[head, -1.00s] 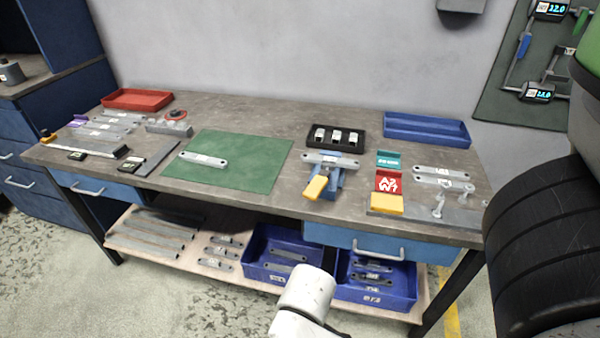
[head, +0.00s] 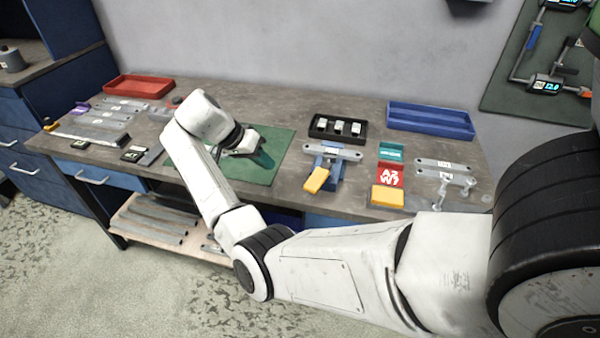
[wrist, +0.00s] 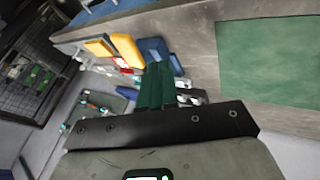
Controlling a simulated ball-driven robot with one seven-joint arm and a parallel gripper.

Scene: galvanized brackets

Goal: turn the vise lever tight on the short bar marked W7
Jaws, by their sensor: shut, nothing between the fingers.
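The blue vise (head: 326,172) stands near the bench's front edge, right of the green mat. Its yellow lever (head: 317,180) points forward and slightly left. A short grey bar (head: 345,153) lies across the top of the vise; its label is too small to read. In the wrist view, the yellow lever (wrist: 127,48) and blue vise (wrist: 152,50) show beyond my fingers. My gripper (head: 264,160) is above the green mat, left of the vise and apart from it. Its green fingers (wrist: 157,75) are shut and empty. My arm hides the grey bar on the mat.
The green mat (head: 276,172) lies left of the vise. A black tray (head: 320,133) is behind the vise. A blue tray (head: 430,122) is at the back.

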